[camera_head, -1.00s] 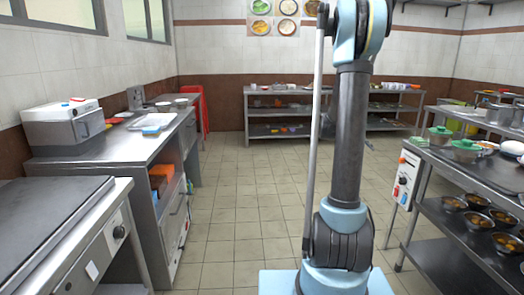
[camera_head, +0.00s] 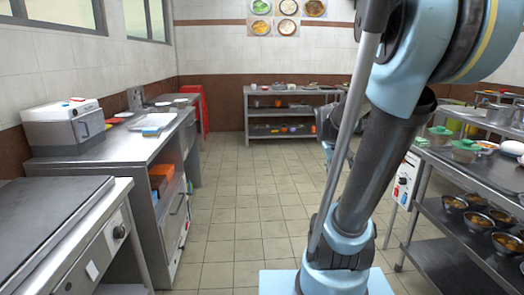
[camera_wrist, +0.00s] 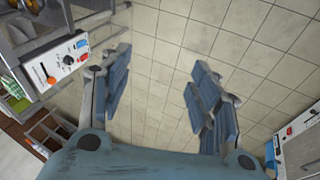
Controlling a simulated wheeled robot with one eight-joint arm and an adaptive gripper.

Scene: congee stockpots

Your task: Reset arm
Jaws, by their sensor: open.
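My gripper (camera_wrist: 158,92) shows in the wrist view with its two blue-padded fingers spread wide apart. It is open and nothing is between the fingers, only the tiled floor (camera_wrist: 160,50) beyond. In the head view my arm stands in front of the camera, its lower link tilted up to the right and its upper links large at the top right. A dark part that may be my gripper shows behind the arm in the head view, but it is mostly hidden.
A steel counter (camera_head: 95,158) with a white-lidded box (camera_head: 62,124) stands at left, beside a flat griddle (camera_head: 45,205). Steel shelving (camera_head: 450,165) with pots and bowls stands close at right. A shelf table (camera_head: 290,91) is at the back wall. The middle floor is clear.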

